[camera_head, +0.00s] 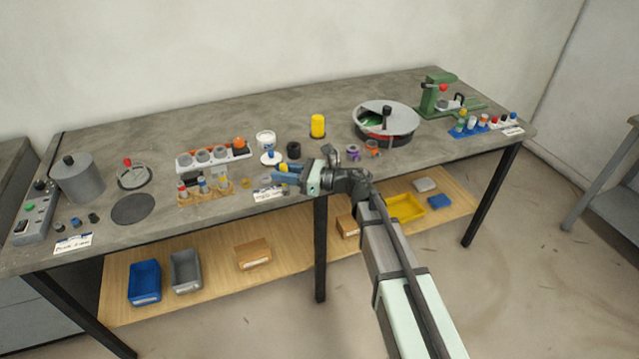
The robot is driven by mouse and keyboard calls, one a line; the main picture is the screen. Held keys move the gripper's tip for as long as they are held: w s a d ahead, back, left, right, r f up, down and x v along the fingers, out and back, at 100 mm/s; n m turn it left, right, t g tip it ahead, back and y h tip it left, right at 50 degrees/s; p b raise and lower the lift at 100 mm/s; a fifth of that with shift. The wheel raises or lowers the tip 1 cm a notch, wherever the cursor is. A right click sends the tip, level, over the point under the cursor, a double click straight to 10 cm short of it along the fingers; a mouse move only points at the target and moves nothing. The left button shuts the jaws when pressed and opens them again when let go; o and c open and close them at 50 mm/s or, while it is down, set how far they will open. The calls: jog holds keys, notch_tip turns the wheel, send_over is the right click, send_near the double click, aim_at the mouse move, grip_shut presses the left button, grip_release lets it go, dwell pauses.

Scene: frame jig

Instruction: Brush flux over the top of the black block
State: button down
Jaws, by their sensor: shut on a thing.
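My gripper (287,174) is low over the front edge of the bench, near its middle, with its fingers pointing left. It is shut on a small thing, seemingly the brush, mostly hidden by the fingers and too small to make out. A short black block (293,149) with a round outline stands on the bench just behind my gripper, apart from it. A white pot with a blue band (266,140) stands to the left of the block. A white dish-like piece with some blue on it (271,158) is in front of the pot; I cannot tell which holds flux.
A yellow cylinder (318,126) and a round grey-rimmed tray (410,118) stand to the right. A white rack with round grey pieces (213,156) and a wooden rack of small bottles (205,190) stand to the left. Purple and orange small parts (354,153) lie near my wrist.

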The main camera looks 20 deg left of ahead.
jog(key=w+a+r+m+t, duration=0.1)
jog(key=w+a+r, duration=0.1)
jog(key=a, duration=0.8)
jog(key=w+a+r+t, duration=0.1)
jog(key=w+a+r, duration=0.1)
jog(key=a, duration=0.8)
jog(key=w+m+t+h, duration=0.3)
jog(key=w+m+t, duration=0.75)
jog(key=w, duration=0.75)
jog(key=shift+n+t, duration=0.95)
jog(key=shift+w+a+f, duration=0.1)
jog(key=shift+w+f, duration=0.05)
jog(key=shift+f, duration=2.95)
jog(key=shift+f, duration=0.5)
notch_tip(320, 180, up, 7)
